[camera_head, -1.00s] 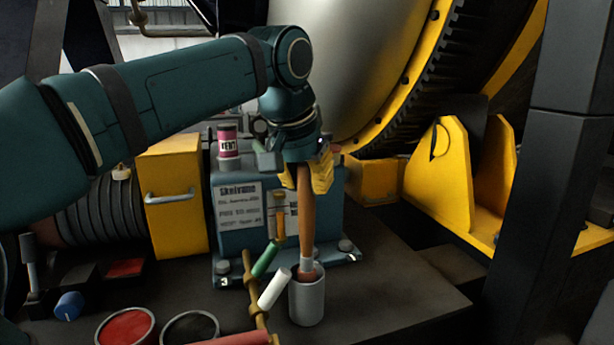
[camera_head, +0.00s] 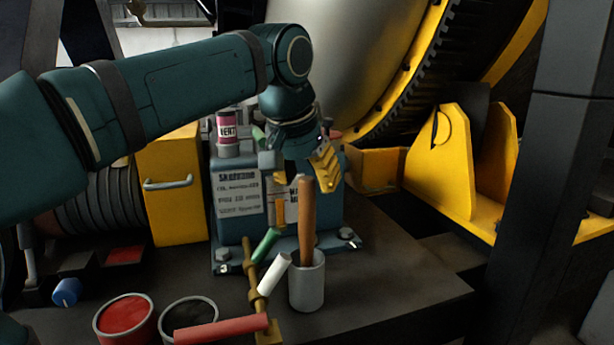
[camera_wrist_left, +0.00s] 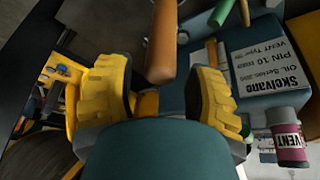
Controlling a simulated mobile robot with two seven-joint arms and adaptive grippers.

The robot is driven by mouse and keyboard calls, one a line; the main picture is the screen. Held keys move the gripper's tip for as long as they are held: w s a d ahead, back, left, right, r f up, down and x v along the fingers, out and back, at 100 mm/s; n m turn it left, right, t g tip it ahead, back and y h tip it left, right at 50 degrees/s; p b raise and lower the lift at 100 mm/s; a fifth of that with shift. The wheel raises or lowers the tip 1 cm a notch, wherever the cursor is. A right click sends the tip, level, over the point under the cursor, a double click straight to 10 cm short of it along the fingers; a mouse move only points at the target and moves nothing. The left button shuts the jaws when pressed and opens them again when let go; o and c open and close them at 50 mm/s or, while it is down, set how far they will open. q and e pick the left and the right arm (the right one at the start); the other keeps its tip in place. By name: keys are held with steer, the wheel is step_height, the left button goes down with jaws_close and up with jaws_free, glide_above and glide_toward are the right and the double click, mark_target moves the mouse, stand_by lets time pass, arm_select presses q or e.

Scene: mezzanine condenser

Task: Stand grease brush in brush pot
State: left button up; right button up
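The grease brush (camera_head: 307,220) stands in the grey brush pot (camera_head: 307,286), handle up and close to upright, its lower end hidden inside the pot. My left gripper (camera_head: 307,180) is open just above and behind the handle's top, with its yellow fingers spread. In the left wrist view the brush's brown handle (camera_wrist_left: 162,45) shows beyond the gap between the open fingers (camera_wrist_left: 155,100), and no finger closes on it. My right gripper is not in view.
A blue block with labels (camera_head: 237,200) stands behind the pot, with a pink VENT can (camera_head: 228,130) on top. A brass rack (camera_head: 255,290) with coloured handles stands left of the pot. Red (camera_head: 125,318) and black (camera_head: 188,318) tins sit at front left. Bench right of the pot is clear.

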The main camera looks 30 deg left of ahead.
arm_select(q)
steer(key=v, duration=1.2)
stand_by(1.0)
